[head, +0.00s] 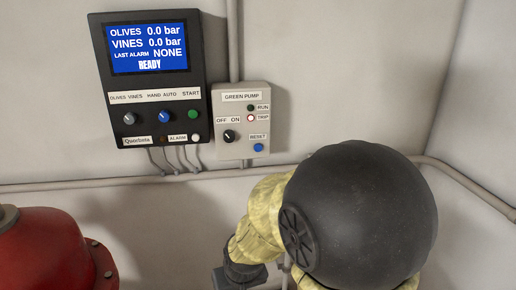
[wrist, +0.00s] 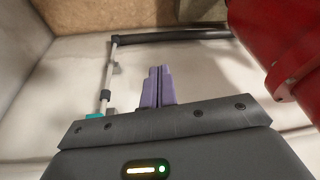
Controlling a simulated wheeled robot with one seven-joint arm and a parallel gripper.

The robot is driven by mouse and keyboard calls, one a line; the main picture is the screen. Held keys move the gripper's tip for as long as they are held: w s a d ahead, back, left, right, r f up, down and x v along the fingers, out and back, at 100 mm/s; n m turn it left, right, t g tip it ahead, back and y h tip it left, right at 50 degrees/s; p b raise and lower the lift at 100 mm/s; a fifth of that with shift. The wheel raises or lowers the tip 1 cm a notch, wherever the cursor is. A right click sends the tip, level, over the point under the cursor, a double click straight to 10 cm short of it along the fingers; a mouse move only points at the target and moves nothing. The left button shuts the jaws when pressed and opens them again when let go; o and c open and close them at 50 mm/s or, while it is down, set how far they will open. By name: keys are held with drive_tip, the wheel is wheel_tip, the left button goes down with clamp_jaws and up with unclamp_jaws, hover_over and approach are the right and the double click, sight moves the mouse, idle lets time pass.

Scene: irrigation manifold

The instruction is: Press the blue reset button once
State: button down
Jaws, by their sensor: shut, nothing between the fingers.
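The blue reset button (head: 258,147) is at the lower right of the grey green pump box (head: 243,97), under a RESET label (head: 258,137). The box is mounted on the pale wall in the head view. My gripper (wrist: 158,72) shows in the wrist view, with its two purple fingers together and nothing between them.
A dark control panel (head: 150,75) with a blue READY screen hangs left of the pump box. The pump box also bears an OFF/ON knob (head: 229,136) and a TRIP light (head: 251,118). A red tank (head: 45,250) stands lower left; red metalwork (wrist: 285,50) is right in the wrist view.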

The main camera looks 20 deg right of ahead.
sight(258, 148)
drive_tip(key=w+d+r+m+t+h+p, duration=0.25)
drive_tip(key=w+r+m, duration=0.2)
drive_tip(key=w, duration=0.45)
drive_tip(key=w+d+r+m+t+h+p, duration=0.2)
drive_tip(key=w+d+r+m+t+p, duration=0.25)
drive_tip(key=w, duration=0.55)
drive_tip(key=d+r+m+g+h+p, duration=0.1)
drive_tip(key=d+r+m+h+p, duration=0.4)
drive_tip(key=h, duration=0.8)
drive_tip(key=d+r+m, duration=0.3)
drive_tip(key=m, duration=0.1)
drive_tip(key=shift+d+r+m, duration=0.2)
drive_tip(key=shift+d+m, duration=0.1)
drive_tip(key=shift+m, duration=0.1)
drive_tip(key=shift+w+d+p, duration=0.2)
drive_tip(key=shift+w+d, duration=0.2)
drive_tip(key=shift+w, duration=1.05)
drive_tip(key=shift+w+d+p, duration=0.2)
drive_tip(key=shift+w+d, duration=0.25)
drive_tip(key=shift+w, duration=0.95)
drive_tip(key=shift+w+d+p, duration=0.2)
drive_tip(key=shift+w+d, duration=0.2)
drive_tip(key=shift+w, duration=1.05)
drive_tip(key=shift+w, duration=0.1)
